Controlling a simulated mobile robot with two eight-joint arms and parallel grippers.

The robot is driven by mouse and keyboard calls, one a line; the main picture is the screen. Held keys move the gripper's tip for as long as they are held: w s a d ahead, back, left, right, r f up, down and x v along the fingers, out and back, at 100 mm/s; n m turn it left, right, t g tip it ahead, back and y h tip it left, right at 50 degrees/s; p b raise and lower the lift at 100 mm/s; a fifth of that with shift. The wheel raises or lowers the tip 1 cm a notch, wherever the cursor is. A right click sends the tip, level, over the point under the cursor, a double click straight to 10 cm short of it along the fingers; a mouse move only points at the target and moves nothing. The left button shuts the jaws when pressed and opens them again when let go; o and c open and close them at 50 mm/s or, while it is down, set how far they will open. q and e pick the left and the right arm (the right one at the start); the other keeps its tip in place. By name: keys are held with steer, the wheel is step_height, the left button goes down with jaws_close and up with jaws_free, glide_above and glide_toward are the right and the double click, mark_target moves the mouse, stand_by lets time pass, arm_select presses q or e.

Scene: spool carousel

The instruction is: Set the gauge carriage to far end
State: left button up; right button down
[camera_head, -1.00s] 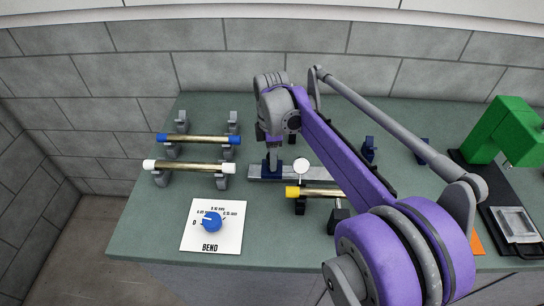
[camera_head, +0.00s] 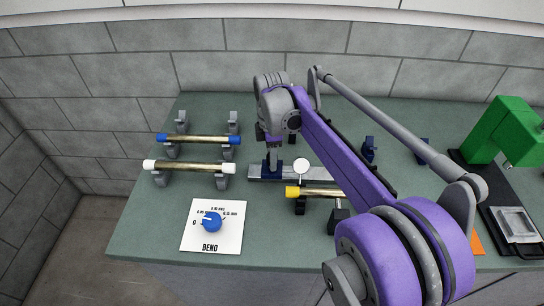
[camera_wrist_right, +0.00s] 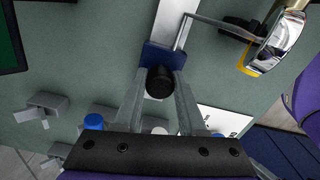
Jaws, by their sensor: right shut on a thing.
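The gauge carriage (camera_head: 267,166) is a small dark blue block at the left end of a grey metal rail (camera_head: 258,180). A round white dial gauge (camera_head: 301,166) is attached by a thin arm. My right gripper (camera_head: 273,150) reaches down over the carriage. In the right wrist view my right gripper (camera_wrist_right: 160,88) is shut on the carriage's black knob (camera_wrist_right: 159,80). The blue carriage (camera_wrist_right: 150,54), rail (camera_wrist_right: 177,14) and shiny gauge (camera_wrist_right: 277,45) also show there. My right arm hides part of the rail's right side. My left gripper is out of view.
A yellow-ended rod (camera_head: 318,192) lies in front of the rail. Blue-ended (camera_head: 198,139) and white-ended (camera_head: 188,166) rods rest on stands at left. A BEND card (camera_head: 228,238) with a blue dial (camera_head: 211,223) lies front left. A green machine (camera_head: 497,130) stands at right.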

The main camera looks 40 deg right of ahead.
steer(key=shift+d, duration=0.1)
steer(key=s+d, duration=0.7)
steer(key=d, duration=0.2)
steer(key=s+d+p, duration=0.1)
steer(key=s+d, duration=0.3)
steer(key=shift+s+d, duration=0.3)
steer(key=shift+d, duration=0.05)
steer(key=c, duration=0.5)
jaws_free()
steer(key=shift+r, duration=0.1)
step_height(320, 180, up, 11)
steer(key=shift+p, duration=0.4)
steer(key=shift+a+f, duration=0.1)
steer(key=shift+f, duration=0.15)
